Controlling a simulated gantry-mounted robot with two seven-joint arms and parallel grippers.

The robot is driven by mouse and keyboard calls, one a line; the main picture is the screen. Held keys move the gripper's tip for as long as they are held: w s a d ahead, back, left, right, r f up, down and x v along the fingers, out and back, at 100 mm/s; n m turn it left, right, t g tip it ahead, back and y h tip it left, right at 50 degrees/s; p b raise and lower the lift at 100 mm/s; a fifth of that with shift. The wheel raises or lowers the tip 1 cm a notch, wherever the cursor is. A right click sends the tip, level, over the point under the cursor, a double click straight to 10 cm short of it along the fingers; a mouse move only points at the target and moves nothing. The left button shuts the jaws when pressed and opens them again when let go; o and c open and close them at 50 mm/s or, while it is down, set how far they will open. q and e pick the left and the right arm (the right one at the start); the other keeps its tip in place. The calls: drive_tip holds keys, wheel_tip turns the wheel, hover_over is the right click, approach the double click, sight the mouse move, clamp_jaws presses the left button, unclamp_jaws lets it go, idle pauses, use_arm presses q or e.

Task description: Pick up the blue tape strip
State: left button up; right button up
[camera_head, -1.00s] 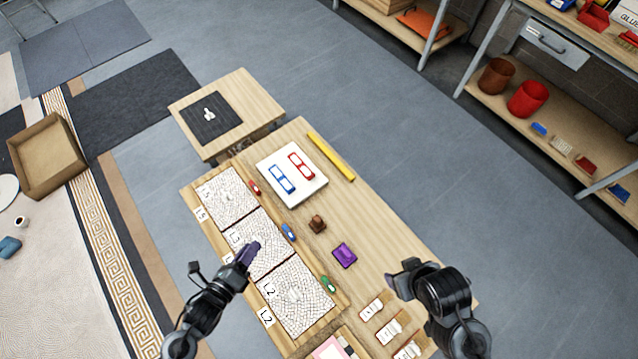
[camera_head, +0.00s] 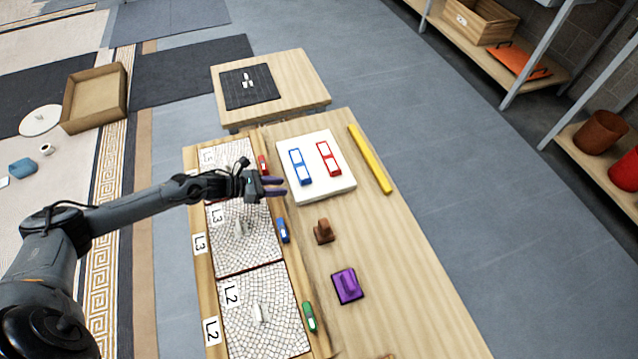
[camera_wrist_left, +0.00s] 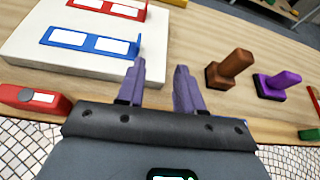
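The blue tape strip (camera_head: 301,167), with two white panels in it, lies flat on a white board (camera_head: 338,190) beside a similar red strip (camera_head: 329,159). In the left wrist view, the blue strip (camera_wrist_left: 91,43) lies ahead and to the left of my fingers. My left gripper (camera_head: 282,187) is at the board's near left edge, just short of the blue strip. Its two purple fingers (camera_wrist_left: 161,66) are apart with nothing between them. My right gripper is out of the head view.
A yellow bar (camera_head: 370,160) lies right of the board. A brown stamp-like block (camera_head: 323,231) and a purple one (camera_head: 348,286) stand nearer. Mosaic panels (camera_head: 262,310) line the left, with small red, blue (camera_head: 283,231) and green (camera_head: 309,317) pieces along their edge. The table's right side is clear.

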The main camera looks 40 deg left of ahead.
sight(306, 179)
use_arm(q)
drive_tip(key=w+a+b, duration=0.1)
drive_tip(key=w+a+f+b, duration=0.1)
drive_tip(key=b, duration=0.1)
drive_tip(key=shift+a+t+y, duration=0.2)
drive_tip(key=shift+t+y, duration=0.1)
drive_tip(key=shift+w+d+f, duration=0.1)
drive_tip(key=shift+w+f, duration=0.05)
drive_tip(key=shift+w, duration=0.05)
drive_tip(key=b+x, duration=0.2)
drive_tip(key=x, duration=0.3)
drive_tip(key=shift+w+d, duration=0.2)
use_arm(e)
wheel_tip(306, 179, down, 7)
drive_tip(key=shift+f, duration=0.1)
use_arm(q)
drive_tip(key=b+x, duration=0.3)
drive_tip(key=x, duration=0.1)
drive_tip(key=shift+d+f, duration=0.1)
drive_tip(key=shift+f, duration=0.2)
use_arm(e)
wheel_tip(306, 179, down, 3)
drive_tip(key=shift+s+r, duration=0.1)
use_arm(q)
drive_tip(key=shift+w+d, duration=0.25)
drive_tip(key=shift+w, duration=0.15)
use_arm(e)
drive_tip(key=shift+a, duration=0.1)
use_arm(q)
drive_tip(key=shift+m, duration=0.3)
